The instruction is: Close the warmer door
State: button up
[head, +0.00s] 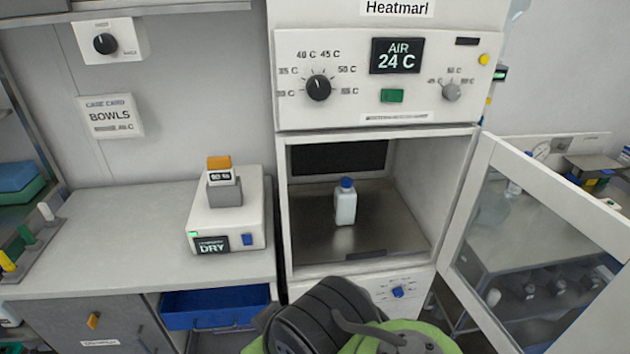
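The warmer (279,200) is a tall white cabinet with a control panel reading AIR 24 C. Its door (468,215), a white frame around a clear pane, stands wide open, swung out to the right. A white bottle with a blue cap (346,205) stands upright on the warmer's floor inside. Dark and green parts of my arm show at the bottom centre, in front of the warmer. My gripper's fingers cannot be made out.
A dry-block heater (226,225) sits on the left counter (130,215). Below it a blue drawer (215,305) is open. A cart with glassware and bottles (545,265) stands behind the door at the right. The warmer's opening is unobstructed.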

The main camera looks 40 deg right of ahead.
aim_at(604, 328)
jog(key=k+l+u, duration=0.25)
jog(key=u, duration=0.15)
jog(key=k+l+u, duration=0.15)
jog(key=k+u, duration=0.15)
jog(key=u, duration=0.15)
jog(key=k+l+u, duration=0.1)
jog(key=k+u, duration=0.5)
jog(key=u, duration=0.2)
jog(key=k+j+u, duration=0.1)
jog(key=k+u, duration=0.35)
jog(key=k, duration=0.35)
jog(key=k+l+z, duration=0.1)
jog(key=z, duration=0.35)
jog(key=k+l+z, duration=0.1)
jog(key=z, duration=0.35)
jog(key=l+z, duration=0.15)
jog(key=z, duration=0.3)
jog(key=l+z, duration=0.15)
jog(key=z, duration=0.3)
jog(key=k+j+u, duration=0.1)
jog(key=k+j, duration=0.15)
jog(key=j+u, duration=0.15)
jog(key=j, duration=0.85)
